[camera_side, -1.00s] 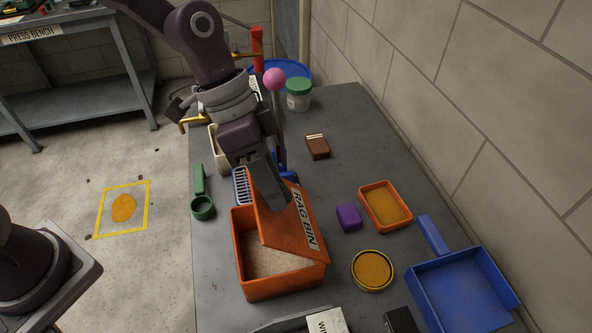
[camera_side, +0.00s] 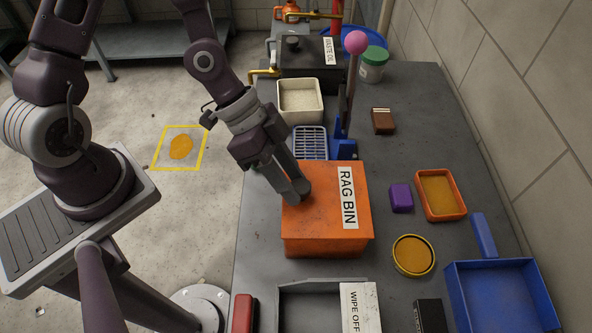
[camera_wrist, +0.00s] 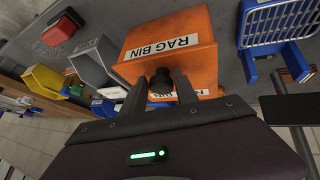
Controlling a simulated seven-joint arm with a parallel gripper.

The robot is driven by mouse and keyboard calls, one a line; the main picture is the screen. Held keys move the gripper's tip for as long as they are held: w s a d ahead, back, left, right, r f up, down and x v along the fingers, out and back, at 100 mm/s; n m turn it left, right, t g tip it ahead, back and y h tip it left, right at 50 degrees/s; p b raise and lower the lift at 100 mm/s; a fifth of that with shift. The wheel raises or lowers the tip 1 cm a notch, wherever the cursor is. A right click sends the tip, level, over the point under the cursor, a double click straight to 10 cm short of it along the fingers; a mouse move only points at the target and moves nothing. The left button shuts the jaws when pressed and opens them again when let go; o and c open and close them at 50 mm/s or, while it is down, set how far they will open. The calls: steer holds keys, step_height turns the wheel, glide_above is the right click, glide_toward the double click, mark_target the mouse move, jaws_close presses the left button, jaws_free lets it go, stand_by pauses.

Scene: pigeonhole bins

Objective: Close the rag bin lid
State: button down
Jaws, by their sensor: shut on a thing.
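The orange rag bin (camera_side: 325,245) stands on the grey bench. Its lid (camera_side: 318,185), with a white RAG BIN label, lies flat across the top, and no gap shows in the side view. My gripper (camera_side: 298,192) reaches down to the lid's left part. In the wrist view the bin (camera_wrist: 195,60) is ahead, and my gripper (camera_wrist: 160,88) is shut on a dark round knob (camera_wrist: 161,80) between its fingertips. The fingers partly hide a second label on the bin. The bin's inside is hidden.
A blue rack (camera_side: 311,143) and a pink-topped lever (camera_side: 355,43) stand just behind the bin. A grey WIPE OFF tray (camera_side: 310,312) is in front. A purple block (camera_side: 401,198), orange tray (camera_side: 440,195) and yellow round tin (camera_side: 413,256) lie to the right.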

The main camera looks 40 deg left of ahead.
steer(key=c, duration=1.3)
jaws_free()
steer(key=shift+s, duration=0.1)
steer(key=v, duration=0.7)
steer(key=s+a+r+n+y, duration=0.1)
steer(key=a+r+n+y, duration=0.15)
steer(key=a+y, duration=0.6)
steer(key=s+r+n+t, duration=0.1)
steer(key=s+r+n, duration=0.1)
steer(key=r, duration=0.2)
steer(key=s+a+r+n+t+h, duration=0.1)
steer(key=s+r+n, duration=0.2)
steer(key=r, duration=0.1)
steer(key=s+a+r+n+t, duration=0.1)
steer(key=s+r+n+t, duration=0.1)
steer(key=r, duration=0.3)
steer(key=shift+s+a+r+n+h, duration=0.1)
steer(key=shift+s+a+n+h, duration=0.1)
steer(key=shift+s+n+h, duration=0.3)
